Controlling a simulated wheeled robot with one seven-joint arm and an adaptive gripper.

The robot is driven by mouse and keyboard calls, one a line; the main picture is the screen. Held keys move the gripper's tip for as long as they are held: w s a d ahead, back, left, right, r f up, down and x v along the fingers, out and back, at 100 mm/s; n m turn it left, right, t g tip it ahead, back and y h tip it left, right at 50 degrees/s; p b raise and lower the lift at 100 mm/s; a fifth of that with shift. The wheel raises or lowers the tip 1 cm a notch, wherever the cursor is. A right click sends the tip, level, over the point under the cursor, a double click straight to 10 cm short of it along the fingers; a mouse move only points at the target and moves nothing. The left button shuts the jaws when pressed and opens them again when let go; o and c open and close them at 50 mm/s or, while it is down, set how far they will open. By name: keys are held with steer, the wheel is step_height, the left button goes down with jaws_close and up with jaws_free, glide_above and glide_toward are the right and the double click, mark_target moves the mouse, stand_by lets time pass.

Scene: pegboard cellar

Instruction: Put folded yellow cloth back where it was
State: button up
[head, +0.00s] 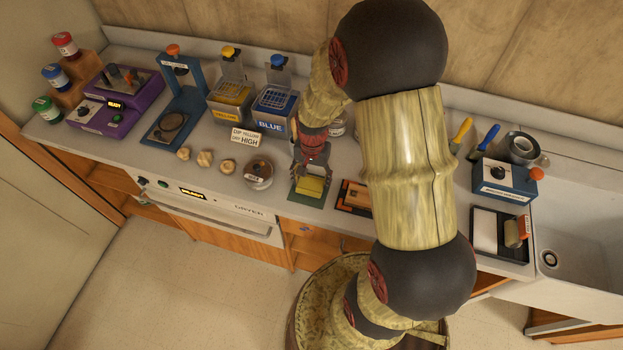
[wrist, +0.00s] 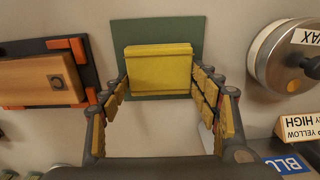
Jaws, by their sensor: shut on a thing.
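The folded yellow cloth (head: 313,187) is at the counter's front edge, over a dark green mat (head: 297,196). My gripper (head: 312,178) comes down on it from above, with a finger at each side. In the wrist view the yellow cloth (wrist: 158,70) is a flat block between the fingertips of my gripper (wrist: 160,82), which is shut on it. The green mat (wrist: 155,30) shows behind and around the cloth. I cannot tell whether the cloth touches the mat or is just above it.
A wooden block in an orange-cornered dark tray (head: 355,197) lies just right of the mat. A round tin (head: 258,173) stands to its left, with a "DIP YELLOW DRY HIGH" sign (head: 247,137) behind. Yellow (head: 230,100) and blue (head: 275,110) dip tanks stand farther back.

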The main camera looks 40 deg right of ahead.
steer(key=o, duration=1.1)
step_height(320, 180, up, 11)
steer(key=p, duration=0.2)
step_height(320, 180, up, 13)
steer(key=n+t, duration=0.2)
steer(key=n, duration=0.2)
glide_above(312, 181)
steer(key=s+a, duration=0.3)
steer(key=a, duration=0.3)
steer(key=s+a+r+n+t, duration=0.1)
steer(key=s+a+r+n, duration=0.1)
steer(key=s+r, duration=0.1)
steer(key=s+a+r+n+t, duration=0.1)
steer(key=s+a+r+n, duration=0.1)
steer(key=s+r, duration=0.1)
steer(key=s+a+r+n+t, duration=0.1)
steer(key=s+a+r+n, duration=0.1)
steer(key=s+a+r, duration=0.1)
steer(key=shift+s+r, duration=0.35)
steer(key=shift+s, duration=0.1)
